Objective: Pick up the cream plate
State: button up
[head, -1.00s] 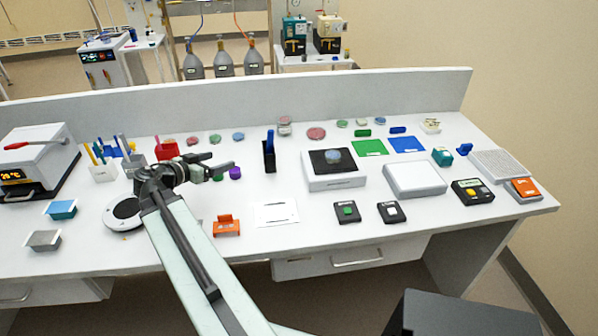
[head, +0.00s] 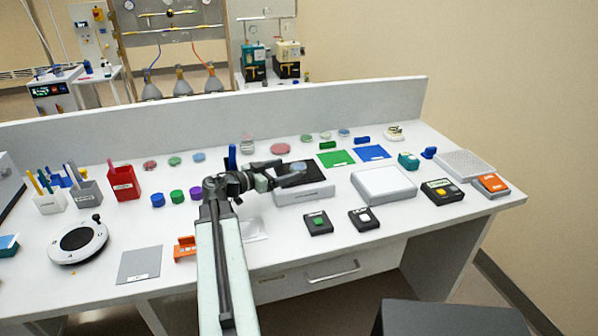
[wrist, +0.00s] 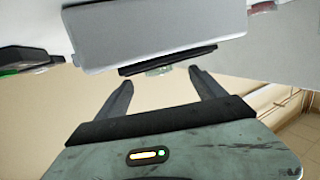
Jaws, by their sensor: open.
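I cannot single out the cream plate for sure. Several small round dishes stand along the back of the bench: a pale stack (head: 247,138), a red dish (head: 280,149), and small greenish and bluish ones (head: 325,135). A cream-coloured object (head: 394,133) of unclear shape sits at the back right. My gripper (head: 291,176) is open and empty, over or in front of the black-topped white instrument (head: 305,191), partly hiding it and the bluish dish on it. In the wrist view, my spread fingers (wrist: 160,93) have nothing between them.
A green mat (head: 336,158) and a blue mat (head: 373,153) lie behind a pale grey box (head: 384,184). Two black button boxes (head: 318,222) stand in front. Red, grey and white holders (head: 124,185) stand left. A low back wall (head: 200,119) closes the bench.

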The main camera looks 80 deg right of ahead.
aim_at(293, 168)
jog(key=x, duration=0.4)
jog(key=shift+s+d+f+b, duration=0.15)
jog(key=shift+s+b, duration=0.15)
jog(key=shift+b, duration=0.05)
jog(key=c, duration=1.6)
jog(key=shift+o, duration=0.2)
notch_tip(293, 168, up, 10)
jog(key=p, duration=1)
